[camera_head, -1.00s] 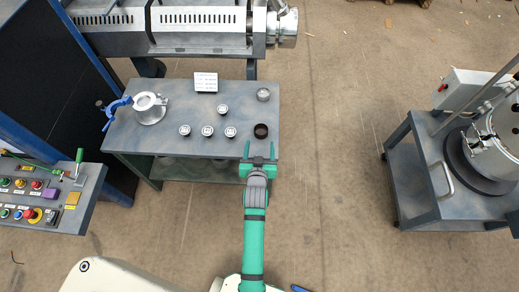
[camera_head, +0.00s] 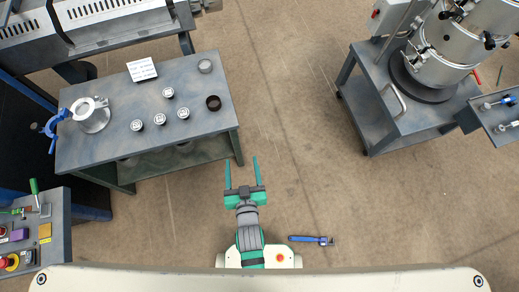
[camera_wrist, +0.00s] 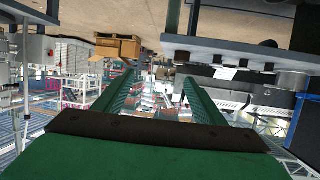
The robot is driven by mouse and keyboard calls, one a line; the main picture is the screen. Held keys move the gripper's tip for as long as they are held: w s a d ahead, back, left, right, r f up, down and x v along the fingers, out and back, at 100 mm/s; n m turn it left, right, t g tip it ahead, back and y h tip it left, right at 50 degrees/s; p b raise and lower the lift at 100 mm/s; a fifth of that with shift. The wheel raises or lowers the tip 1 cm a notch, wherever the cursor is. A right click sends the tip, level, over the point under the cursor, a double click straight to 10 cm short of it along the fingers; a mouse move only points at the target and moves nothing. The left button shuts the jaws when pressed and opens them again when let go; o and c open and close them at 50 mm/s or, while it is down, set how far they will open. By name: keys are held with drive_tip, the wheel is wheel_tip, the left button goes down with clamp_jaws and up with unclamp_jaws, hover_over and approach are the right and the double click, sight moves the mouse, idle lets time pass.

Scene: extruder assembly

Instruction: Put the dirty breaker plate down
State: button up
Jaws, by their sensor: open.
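My gripper (camera_head: 242,162) is open and empty, above the bare floor off the front right corner of the grey worktable (camera_head: 95,160). In the wrist view my gripper (camera_wrist: 158,82) also shows spread fingers with nothing between them. A dark round ring-like part (camera_head: 213,103) sits on the table near its right edge, apart from my gripper. Several small round parts with pale tops (camera_head: 160,119) stand to its left, and a grey round part (camera_head: 205,66) is behind it. I cannot tell for certain which of these is the dirty breaker plate.
A clamp ring with a blue handle (camera_head: 92,115) and a white label card (camera_head: 142,69) are on the table. A cart (camera_head: 385,125) carrying a metal vessel (camera_head: 442,45) stands at right. A blue tool (camera_head: 311,239) lies low in front. The floor between table and cart is clear.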

drive_tip(key=s+d+r+h, duration=0.1)
drive_tip(key=s+d+r, duration=0.2)
drive_tip(key=s+r, duration=0.3)
drive_tip(key=s+d+r+m+t+h, duration=0.1)
drive_tip(key=s+d+r, duration=0.2)
drive_tip(key=s+r, duration=0.3)
drive_tip(key=shift+s+r+m, duration=0.15)
drive_tip(key=shift+s+m, duration=0.15)
drive_tip(key=shift+s, duration=1.7)
